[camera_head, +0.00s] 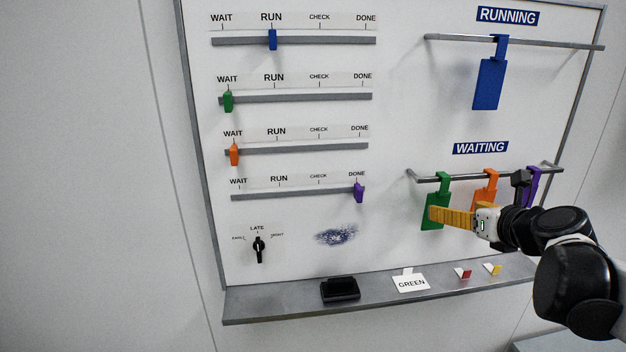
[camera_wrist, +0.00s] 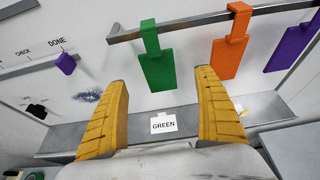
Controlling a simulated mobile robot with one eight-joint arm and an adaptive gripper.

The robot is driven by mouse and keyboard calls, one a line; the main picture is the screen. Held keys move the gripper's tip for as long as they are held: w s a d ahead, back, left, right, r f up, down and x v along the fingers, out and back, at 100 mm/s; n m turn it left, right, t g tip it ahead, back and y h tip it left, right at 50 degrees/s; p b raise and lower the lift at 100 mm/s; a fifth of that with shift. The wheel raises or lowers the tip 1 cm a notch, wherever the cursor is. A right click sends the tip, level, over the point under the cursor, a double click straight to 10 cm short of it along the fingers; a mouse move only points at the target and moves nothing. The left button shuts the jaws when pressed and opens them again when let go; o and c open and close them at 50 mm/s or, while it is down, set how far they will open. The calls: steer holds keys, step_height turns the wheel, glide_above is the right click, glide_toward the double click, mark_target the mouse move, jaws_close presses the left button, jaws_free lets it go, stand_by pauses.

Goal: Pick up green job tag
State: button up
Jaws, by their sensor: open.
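The green job tag (camera_head: 438,207) hangs by its hook on the WAITING rail (camera_head: 400,178), at the left end of the row. In the wrist view the green job tag (camera_wrist: 157,68) hangs ahead, between and beyond the two yellow fingers. My gripper (camera_wrist: 162,92) is open and empty, with its fingers spread wide. In the head view my gripper (camera_head: 434,214) overlaps the lower part of the green tag. I cannot tell there whether it touches it. An orange tag (camera_head: 487,184) hangs to the right, partly hidden by my gripper.
A purple tag (camera_head: 533,183) hangs farther right on the same rail. A blue tag (camera_head: 488,84) hangs on the RUNNING rail above. The grey ledge (camera_head: 262,304) below holds a black eraser-like block (camera_head: 340,290), a GREEN card (camera_head: 411,284) and small red and yellow pieces.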

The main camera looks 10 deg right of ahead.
steer(key=x, duration=0.3)
glide_above(432, 229)
steer(key=shift+w+d+f+p, duration=0.1)
steer(key=shift+w+f+p, duration=0.1)
steer(key=shift+f, duration=0.35)
steer(key=shift+w+d+f+p, duration=0.1)
steer(key=shift+f+p, duration=0.1)
steer(key=shift+f, duration=0.4)
steer(key=shift+s+a, duration=0.1)
steer(key=shift+s, duration=0.1)
steer(key=shift+c, duration=0.2)
steer(key=c, duration=1.1)
